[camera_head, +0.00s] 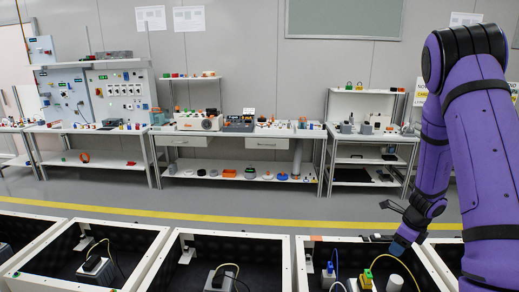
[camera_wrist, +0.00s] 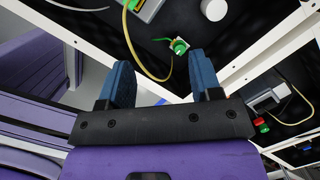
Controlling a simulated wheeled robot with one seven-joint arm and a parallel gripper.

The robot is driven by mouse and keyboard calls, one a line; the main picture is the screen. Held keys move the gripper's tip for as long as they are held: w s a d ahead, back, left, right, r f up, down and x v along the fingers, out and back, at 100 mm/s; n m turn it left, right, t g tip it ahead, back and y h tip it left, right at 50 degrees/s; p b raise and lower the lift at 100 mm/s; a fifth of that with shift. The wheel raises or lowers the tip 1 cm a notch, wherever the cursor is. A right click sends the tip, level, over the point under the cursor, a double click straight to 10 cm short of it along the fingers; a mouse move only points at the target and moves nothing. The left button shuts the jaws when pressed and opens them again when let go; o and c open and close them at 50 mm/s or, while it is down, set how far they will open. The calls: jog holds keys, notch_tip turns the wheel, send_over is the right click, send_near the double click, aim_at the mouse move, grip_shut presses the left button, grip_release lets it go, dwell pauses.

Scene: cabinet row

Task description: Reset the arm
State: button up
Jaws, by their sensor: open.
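My purple arm comes down at the right side of the head view and bends at the elbow near the top. My gripper (camera_head: 398,244) hangs low over the right part of the cabinet row. In the wrist view my gripper (camera_wrist: 162,78) has its two blue fingers apart, with nothing between them. Whether the fingers touch anything is not clear.
Open white-rimmed cabinets with dark insides line the front, holding devices and cables, such as a grey box (camera_wrist: 266,98) and a white cylinder (camera_head: 395,282). Benches with equipment (camera_head: 240,122) stand at the back. The grey floor (camera_head: 200,198) between is clear.

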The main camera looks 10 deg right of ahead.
jog(key=s+a+r+n+t+y, duration=0.1)
jog(key=s+a+r+n, duration=0.1)
jog(key=a+r+n, duration=0.8)
jog(key=s+a+r+n+t, duration=0.1)
jog(key=s+a+r+n, duration=0.4)
jog(key=r, duration=0.9)
jog(key=s+a+r+n, duration=0.2)
jog(key=s+r+n, duration=0.1)
jog(key=s, duration=0.3)
jog(key=s+a+r+n+h, duration=0.1)
jog(key=s+a+r+n, duration=0.2)
jog(key=s+r+n, duration=0.1)
jog(key=s+a+r+n+t+h, duration=0.1)
jog(key=s+a+r+n, duration=0.2)
jog(key=s+n, duration=0.4)
jog(key=shift+v, duration=0.8)
jog(key=shift+a, duration=0.1)
